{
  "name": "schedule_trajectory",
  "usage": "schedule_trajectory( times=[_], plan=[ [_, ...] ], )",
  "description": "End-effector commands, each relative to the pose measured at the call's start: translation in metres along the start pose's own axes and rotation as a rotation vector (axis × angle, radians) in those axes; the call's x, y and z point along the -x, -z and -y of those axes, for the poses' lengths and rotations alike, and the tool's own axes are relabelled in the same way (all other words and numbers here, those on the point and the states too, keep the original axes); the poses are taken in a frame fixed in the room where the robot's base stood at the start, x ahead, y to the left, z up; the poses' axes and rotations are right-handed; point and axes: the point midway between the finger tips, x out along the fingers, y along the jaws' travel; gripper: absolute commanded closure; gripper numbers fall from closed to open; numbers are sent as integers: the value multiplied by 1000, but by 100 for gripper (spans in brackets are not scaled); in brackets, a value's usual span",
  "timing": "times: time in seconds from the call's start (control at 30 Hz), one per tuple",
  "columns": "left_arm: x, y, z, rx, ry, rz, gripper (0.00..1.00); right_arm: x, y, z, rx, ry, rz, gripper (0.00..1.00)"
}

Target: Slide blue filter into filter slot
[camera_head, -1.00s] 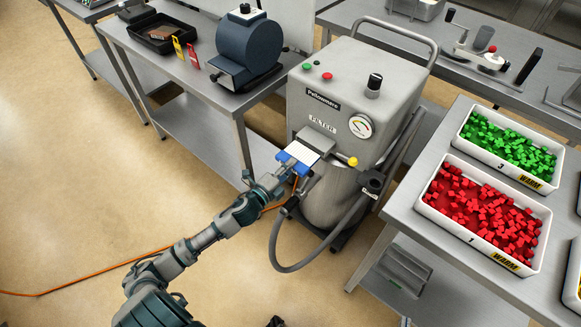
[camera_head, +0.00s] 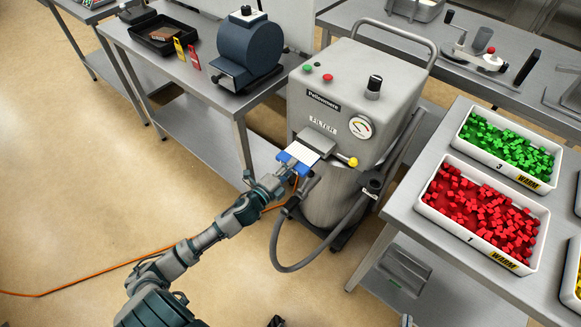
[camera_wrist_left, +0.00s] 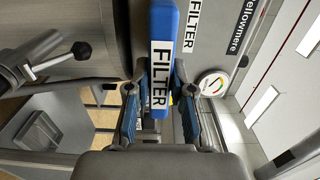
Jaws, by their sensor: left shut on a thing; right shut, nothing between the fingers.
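The filter (camera_head: 305,151) is a flat white plate with a blue front edge. It lies at the front of the grey machine, at the filter slot (camera_head: 320,139) below the FILTER label. How far it sits inside the slot I cannot tell. My left gripper (camera_head: 285,171) is shut on the filter's blue end. In the left wrist view the blue filter (camera_wrist_left: 162,25) with its white FILTER label stands between the fingers of my left gripper (camera_wrist_left: 160,95). My right gripper does not show clearly enough to identify.
The grey machine (camera_head: 345,90) has a dial and a yellow-knobbed lever (camera_head: 351,161) beside the slot. A grey hose (camera_head: 275,240) loops in front. Trays of red cubes (camera_head: 485,212) and green cubes (camera_head: 507,147) stand on the right table. An orange cable (camera_head: 90,280) crosses the floor.

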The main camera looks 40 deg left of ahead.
Motion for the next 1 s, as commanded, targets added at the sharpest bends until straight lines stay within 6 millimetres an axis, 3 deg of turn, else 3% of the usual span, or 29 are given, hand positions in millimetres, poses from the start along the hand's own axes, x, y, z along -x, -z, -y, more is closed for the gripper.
schedule_trajectory(
  times=[1.0],
  plan=[
    [0, 2, 3, 0, 2, -1, 100, 2, 14, 0, 3, 0, -12, 100]
  ],
)
